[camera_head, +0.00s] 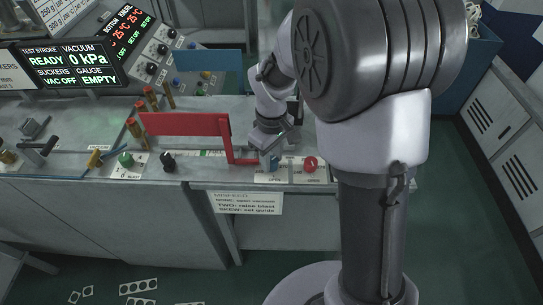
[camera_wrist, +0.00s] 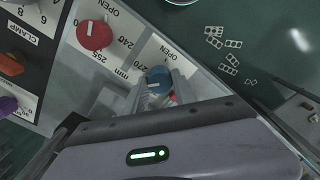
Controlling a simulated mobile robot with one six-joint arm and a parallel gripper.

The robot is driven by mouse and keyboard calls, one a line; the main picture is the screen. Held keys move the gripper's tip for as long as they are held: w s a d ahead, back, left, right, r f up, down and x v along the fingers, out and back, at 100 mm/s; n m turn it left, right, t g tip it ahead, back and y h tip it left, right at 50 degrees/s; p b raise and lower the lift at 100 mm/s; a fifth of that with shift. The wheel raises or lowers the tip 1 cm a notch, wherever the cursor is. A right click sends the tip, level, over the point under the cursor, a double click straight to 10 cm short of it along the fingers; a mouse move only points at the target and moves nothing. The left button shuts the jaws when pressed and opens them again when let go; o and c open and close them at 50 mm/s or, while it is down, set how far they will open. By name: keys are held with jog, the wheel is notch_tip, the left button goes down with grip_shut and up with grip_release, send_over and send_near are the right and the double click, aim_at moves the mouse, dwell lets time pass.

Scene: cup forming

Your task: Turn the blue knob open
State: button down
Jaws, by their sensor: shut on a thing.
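The blue knob (camera_head: 274,163) is on a white label plate marked OPEN near the front edge of the bench. In the wrist view the blue knob (camera_wrist: 158,77) sits between the tips of my gripper (camera_wrist: 158,91), with a pale mark across its top. My gripper is shut on the blue knob, coming down from above. In the head view my gripper (camera_head: 268,151) is partly hidden by my own wrist and the knob's far side. Which way the knob points is hard to tell.
A red knob (camera_head: 311,163) sits just right of the blue one; it also shows in the wrist view (camera_wrist: 94,35). A red guard bar (camera_head: 187,124) stands to the left. A green knob (camera_head: 126,159) and a black knob (camera_head: 168,161) lie farther left.

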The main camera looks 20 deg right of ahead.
jog(key=m, duration=0.3)
jog(key=shift+m, duration=0.4)
jog(key=m, duration=0.3)
jog(key=shift+m, duration=0.3)
jog(key=m, duration=0.3)
jog(key=shift+m+b, duration=0.3)
jog(key=shift+b, duration=0.05)
jog(key=m+b, duration=0.1)
jog(key=m, duration=0.3)
jog(key=m+b, duration=0.1)
jog(key=m, duration=0.4)
jog(key=shift+m+b, duration=0.55)
jog(key=shift+m, duration=1.45)
jog(key=c, duration=1)
grip_release()
